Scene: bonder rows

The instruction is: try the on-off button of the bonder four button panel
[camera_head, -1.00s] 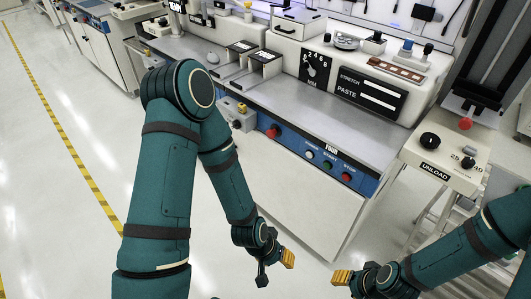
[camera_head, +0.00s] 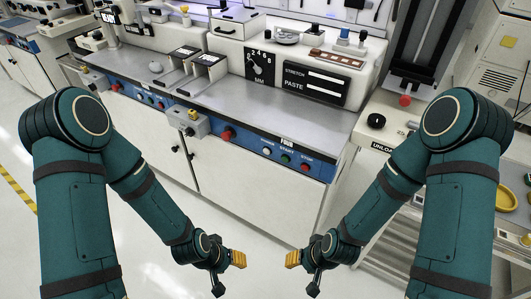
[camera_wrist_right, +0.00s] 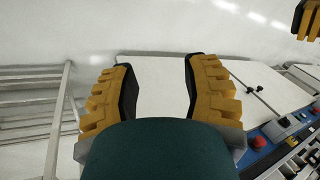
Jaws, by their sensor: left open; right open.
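The bonder's four button panel (camera_head: 275,155) is a blue strip marked FOUR along the bench front. It carries a red knob (camera_head: 227,134) at its left end, then a white button (camera_head: 266,152), a green button (camera_head: 286,159) and a red button (camera_head: 305,167). My left gripper (camera_head: 238,259) is open and empty, low in front of the white cabinet. My right gripper (camera_head: 292,258) is also low, facing it, well below the panel. In the right wrist view its yellow fingers (camera_wrist_right: 158,78) are spread with nothing between them; part of the blue panel (camera_wrist_right: 265,148) shows at lower right.
The grey worktop (camera_head: 270,105) lies above the panel, with a STRETCH/PASTE display (camera_head: 313,85) behind. A grey box with a yellow top (camera_head: 189,121) juts out left of the panel. An UNLOAD unit (camera_head: 377,135) stands at right, near my right arm. Floor in front is clear.

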